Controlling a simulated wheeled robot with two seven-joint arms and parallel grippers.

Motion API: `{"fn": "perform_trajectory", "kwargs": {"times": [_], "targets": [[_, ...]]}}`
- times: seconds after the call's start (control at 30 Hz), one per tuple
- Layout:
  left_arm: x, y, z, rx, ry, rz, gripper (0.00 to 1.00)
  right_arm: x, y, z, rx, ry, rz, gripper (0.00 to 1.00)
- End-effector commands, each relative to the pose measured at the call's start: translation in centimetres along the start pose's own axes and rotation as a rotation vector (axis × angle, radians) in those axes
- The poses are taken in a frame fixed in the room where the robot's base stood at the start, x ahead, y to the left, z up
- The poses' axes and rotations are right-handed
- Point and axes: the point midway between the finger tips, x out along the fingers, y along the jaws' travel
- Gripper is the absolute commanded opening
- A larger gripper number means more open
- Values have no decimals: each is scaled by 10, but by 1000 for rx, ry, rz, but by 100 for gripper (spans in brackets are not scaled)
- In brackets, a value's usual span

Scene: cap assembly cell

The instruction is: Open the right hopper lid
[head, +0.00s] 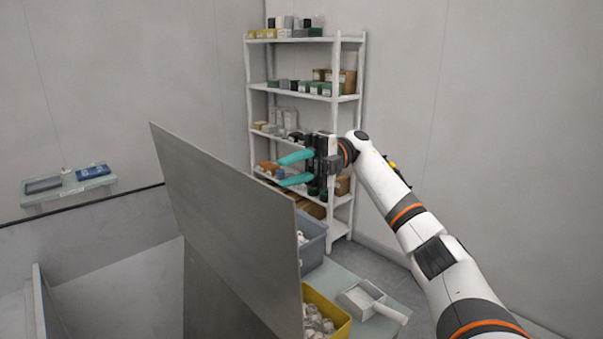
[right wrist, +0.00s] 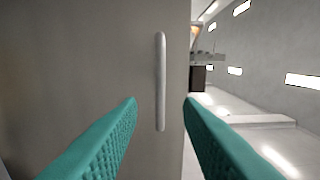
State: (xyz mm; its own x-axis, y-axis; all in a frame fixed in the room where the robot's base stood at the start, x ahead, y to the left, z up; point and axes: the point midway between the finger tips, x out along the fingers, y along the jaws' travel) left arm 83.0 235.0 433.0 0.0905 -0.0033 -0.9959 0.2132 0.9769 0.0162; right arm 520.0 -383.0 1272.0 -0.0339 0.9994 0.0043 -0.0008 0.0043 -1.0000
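The hopper lid (head: 235,220) is a large flat grey metal panel standing steeply raised and tilted in the head view. It fills the left of the right wrist view (right wrist: 80,70), where a pale bar handle (right wrist: 161,80) runs upright near its edge. My right gripper (head: 279,171) has teal fingers and is beside the lid's right edge. In the right wrist view the fingers (right wrist: 160,102) are spread apart, with the handle showing between them and nothing gripped. Whether they touch the lid cannot be told. My left gripper is not in view.
A white shelf rack (head: 337,120) with boxes stands behind my right gripper. A grey bin (head: 313,250), a yellow bin (head: 338,327) of pale parts and a white scoop (head: 362,299) are right of the lid. A small wall shelf (head: 70,190) is at the left.

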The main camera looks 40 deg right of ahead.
Motion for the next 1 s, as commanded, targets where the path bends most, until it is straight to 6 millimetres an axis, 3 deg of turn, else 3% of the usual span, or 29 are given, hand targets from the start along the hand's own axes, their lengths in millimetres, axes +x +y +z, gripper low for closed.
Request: {"fn": "perform_trajectory", "kwargs": {"times": [0.1,0.3,1.0], "targets": [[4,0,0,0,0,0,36,-16,0,-1,-1,2,-1,33],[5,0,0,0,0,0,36,-30,0,0,-1,-1,0,33],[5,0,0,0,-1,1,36,-31,0,0,0,-1,0,33]]}}
